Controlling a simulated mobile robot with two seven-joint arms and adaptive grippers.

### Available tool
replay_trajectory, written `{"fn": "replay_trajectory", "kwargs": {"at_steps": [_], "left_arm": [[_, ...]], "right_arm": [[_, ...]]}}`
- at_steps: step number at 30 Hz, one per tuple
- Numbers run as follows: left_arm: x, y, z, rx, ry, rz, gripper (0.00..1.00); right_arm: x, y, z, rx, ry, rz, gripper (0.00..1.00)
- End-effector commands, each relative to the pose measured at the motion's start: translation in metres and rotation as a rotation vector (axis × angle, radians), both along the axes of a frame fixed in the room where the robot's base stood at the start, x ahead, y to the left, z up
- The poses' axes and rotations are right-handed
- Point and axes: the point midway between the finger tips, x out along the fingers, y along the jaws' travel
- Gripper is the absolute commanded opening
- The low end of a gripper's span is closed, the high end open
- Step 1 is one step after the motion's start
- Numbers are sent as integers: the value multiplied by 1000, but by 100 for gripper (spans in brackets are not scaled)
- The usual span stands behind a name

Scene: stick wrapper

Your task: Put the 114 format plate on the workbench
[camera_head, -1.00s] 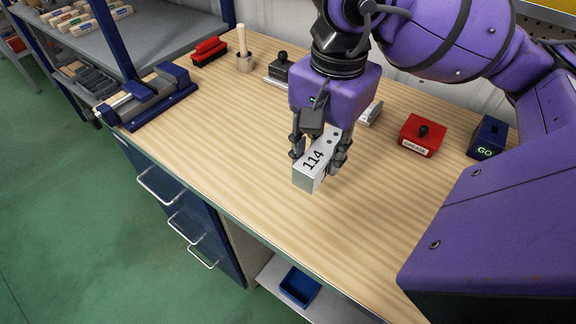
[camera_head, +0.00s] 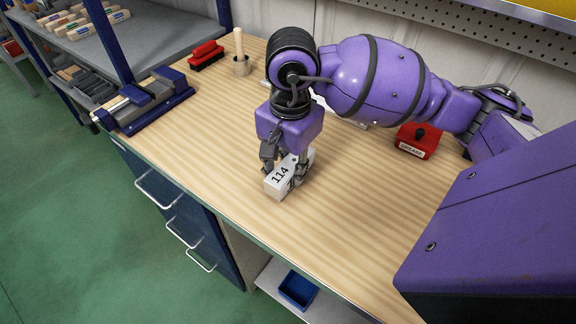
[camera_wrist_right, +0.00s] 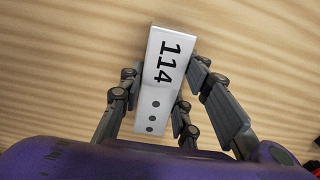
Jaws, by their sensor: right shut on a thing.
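The 114 format plate (camera_head: 278,183) is a pale grey block with black "114" on its top face. My right gripper (camera_head: 285,172) is shut on it, with fingers on both sides. The right wrist view shows the plate (camera_wrist_right: 163,80) between the fingers of the right gripper (camera_wrist_right: 160,98), with three dark holes near the palm. The plate is over the wooden workbench top (camera_head: 350,225), close to its surface; I cannot tell whether it touches. My left gripper is not in view.
A blue vise (camera_head: 150,100) stands at the bench's left end. A red GREASE box (camera_head: 415,142) is to the right. The bench front is clear.

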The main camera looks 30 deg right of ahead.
Motion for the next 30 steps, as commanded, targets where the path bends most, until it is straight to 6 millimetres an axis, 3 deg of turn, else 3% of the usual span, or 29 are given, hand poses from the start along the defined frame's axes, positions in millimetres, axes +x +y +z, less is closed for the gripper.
{"fn": "replay_trajectory", "kwargs": {"at_steps": [8, 9, 13, 23, 30], "left_arm": [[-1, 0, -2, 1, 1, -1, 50], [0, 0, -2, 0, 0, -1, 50], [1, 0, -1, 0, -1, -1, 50], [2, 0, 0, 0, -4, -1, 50], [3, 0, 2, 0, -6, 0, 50]], "right_arm": [[0, 0, -3, -1, -1, 0, 0], [0, 0, -4, 0, 1, 0, 32], [0, 0, -2, 0, 0, 0, 49], [0, 0, 0, 0, -1, 0, 50], [1, -1, 31, 0, -7, 1, 50]]}}
